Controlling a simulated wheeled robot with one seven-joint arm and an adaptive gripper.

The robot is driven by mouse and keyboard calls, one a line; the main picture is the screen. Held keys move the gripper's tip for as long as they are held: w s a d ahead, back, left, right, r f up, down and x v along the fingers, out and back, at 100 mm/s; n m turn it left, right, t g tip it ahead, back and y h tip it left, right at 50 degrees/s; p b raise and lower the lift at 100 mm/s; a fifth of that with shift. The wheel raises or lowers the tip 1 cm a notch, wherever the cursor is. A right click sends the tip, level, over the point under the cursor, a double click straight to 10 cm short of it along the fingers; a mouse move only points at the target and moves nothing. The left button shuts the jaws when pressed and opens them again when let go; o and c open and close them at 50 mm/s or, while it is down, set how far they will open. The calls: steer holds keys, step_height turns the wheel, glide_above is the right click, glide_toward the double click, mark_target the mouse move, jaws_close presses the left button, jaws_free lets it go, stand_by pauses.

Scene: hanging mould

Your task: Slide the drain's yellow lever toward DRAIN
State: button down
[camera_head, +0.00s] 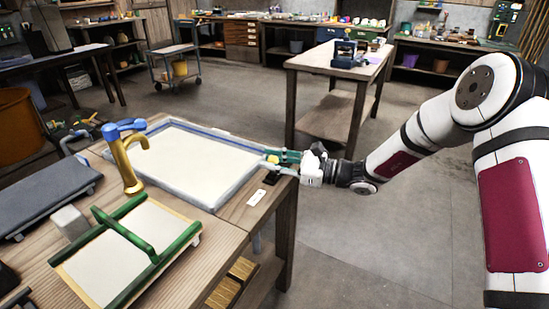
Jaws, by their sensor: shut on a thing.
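The drain's yellow lever (272,159) shows as a small yellow knob at the right corner of the white basin (205,152). A small black base (271,178) sits just below it on the bench edge. My gripper (280,158) reaches in from the right, and its dark green fingers are shut on the yellow lever. The fingers hide part of the lever. A white label (256,197) lies on the wood in front of the black base; its writing is too small to read.
A brass tap with a blue handle (128,160) stands at the basin's left. A green-handled framed mould (133,247) lies on the near bench. A wooden table (331,62) stands behind my arm. The floor right of the bench is clear.

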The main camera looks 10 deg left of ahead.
steer(key=c, duration=1.3)
jaws_free()
steer(key=shift+s+a, duration=0.1)
steer(key=shift+s, duration=0.2)
steer(key=shift+d, duration=0.6)
steer(key=s+d, duration=0.1)
steer(key=d, duration=0.9)
steer(key=shift+s+d, duration=0.35)
